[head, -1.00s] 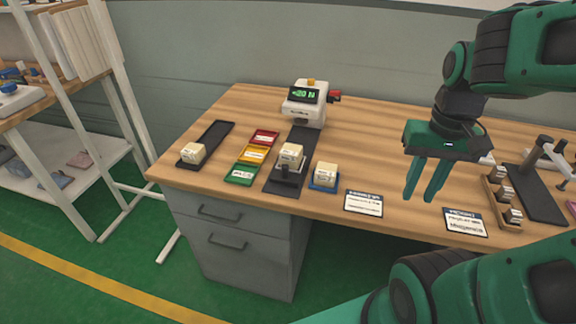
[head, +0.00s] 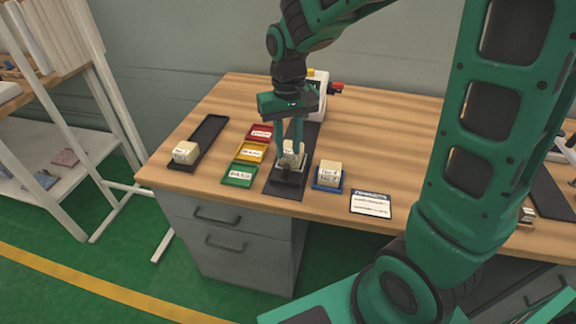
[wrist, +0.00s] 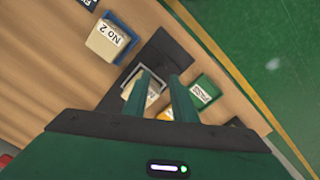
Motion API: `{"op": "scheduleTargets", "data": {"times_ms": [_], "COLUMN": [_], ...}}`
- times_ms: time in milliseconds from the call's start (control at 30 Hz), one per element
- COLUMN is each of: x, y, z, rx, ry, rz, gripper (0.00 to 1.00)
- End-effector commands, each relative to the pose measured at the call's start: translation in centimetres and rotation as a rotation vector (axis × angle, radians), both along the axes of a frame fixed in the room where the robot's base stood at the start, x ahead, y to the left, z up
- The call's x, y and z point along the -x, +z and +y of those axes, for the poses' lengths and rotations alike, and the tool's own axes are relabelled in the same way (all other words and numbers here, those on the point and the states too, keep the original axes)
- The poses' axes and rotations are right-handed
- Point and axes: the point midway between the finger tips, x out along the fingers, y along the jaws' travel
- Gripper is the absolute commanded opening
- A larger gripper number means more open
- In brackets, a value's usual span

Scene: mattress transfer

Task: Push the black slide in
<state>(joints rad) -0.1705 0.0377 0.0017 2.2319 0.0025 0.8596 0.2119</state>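The black slide (head: 288,177) sits at the front end of a black track (head: 272,188) that runs back to a white device (head: 321,84). A cream block with a label (head: 290,147) rides on the slide, partly hidden by my fingers. My gripper (head: 292,158) is low over the block and slide, fingers pointing down. In the wrist view, its two fingers stand apart (wrist: 163,76) over the dark track (wrist: 168,52), with the block (wrist: 141,88) partly behind one finger. Whether the fingers touch the block or slide cannot be told.
Red (head: 259,134), yellow (head: 250,152) and green (head: 239,174) trays lie left of the track. Further left is a black tray (head: 209,131) with a cream block (head: 186,152). A block labelled No 2 (head: 330,173) sits in a blue tray just right. A card (head: 370,204) lies beyond.

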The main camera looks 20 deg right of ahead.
Motion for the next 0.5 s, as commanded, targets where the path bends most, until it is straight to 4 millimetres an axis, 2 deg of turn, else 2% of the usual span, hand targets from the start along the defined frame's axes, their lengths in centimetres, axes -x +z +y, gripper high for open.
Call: {"op": "scheduleTargets", "data": {"times_ms": [200,500], "x": [0.1,0.1], "y": [-4.1,-7.5], "z": [0.4,0.4], "rx": [0.001,0.0], "ry": [0.006,0.006], "rz": [0.005,0.002], "gripper": [0.25,0.25]}}
